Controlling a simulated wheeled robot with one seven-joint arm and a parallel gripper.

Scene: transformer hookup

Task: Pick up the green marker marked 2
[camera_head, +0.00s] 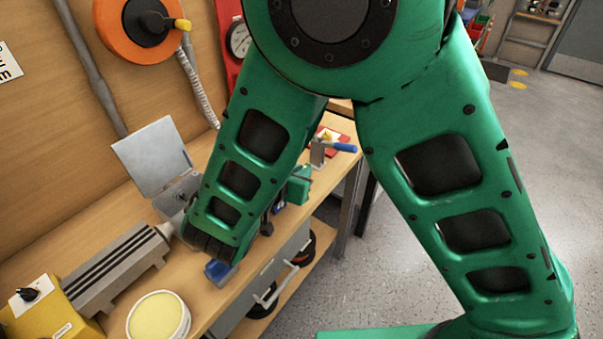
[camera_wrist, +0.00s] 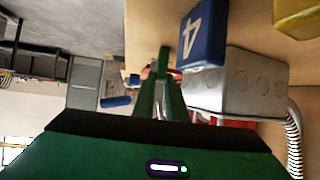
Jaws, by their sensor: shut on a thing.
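My gripper (camera_wrist: 163,80) shows in the wrist view with its green fingers closed together. At their tips is a narrow green piece (camera_wrist: 165,57), which I take to be the green marker seen edge-on. Its number does not show. A blue marker with a white 4 (camera_wrist: 203,35) stands close beside it, to the right. In the head view my arm covers the gripper and the green marker. A small blue piece (camera_head: 220,270) shows just below the end of my arm, at the bench's front edge.
A grey box with its lid open (camera_head: 178,195) stands on the bench (camera_head: 205,306) behind my arm. A ribbed grey block (camera_head: 118,268) and a round yellow pad (camera_head: 158,318) lie left. A blue-handled tool (camera_head: 340,147) is at the far end.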

